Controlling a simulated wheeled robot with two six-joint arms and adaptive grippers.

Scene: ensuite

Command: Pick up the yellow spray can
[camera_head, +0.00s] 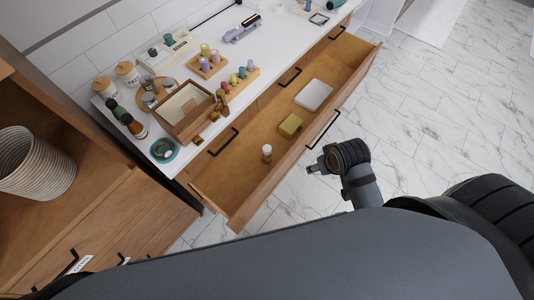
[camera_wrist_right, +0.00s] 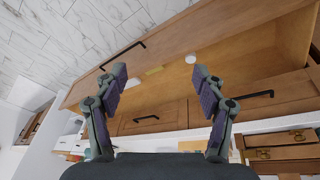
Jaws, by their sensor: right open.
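A small upright can-like container with a white top (camera_head: 267,152) stands near the left end of the open drawer (camera_head: 222,202). Its lower body is too small to read its colour, so I cannot tell if it is the yellow spray can. A white round top (camera_wrist_right: 190,59) shows in the right wrist view, beyond the fingertips. My right gripper (camera_head: 314,169) is over the floor side of the drawer, apart from the container. In the wrist view my right gripper (camera_wrist_right: 159,72) has its fingers wide apart with nothing between them. My left gripper is not in view.
The drawer also holds a yellow-green box (camera_head: 290,125) and a white tray (camera_head: 314,95). The white counter (camera_head: 185,150) above carries a wooden box (camera_head: 187,110), jars, bottles and small coloured containers in racks. A woven basket (camera_head: 36,163) stands at left. The marble floor at right is clear.

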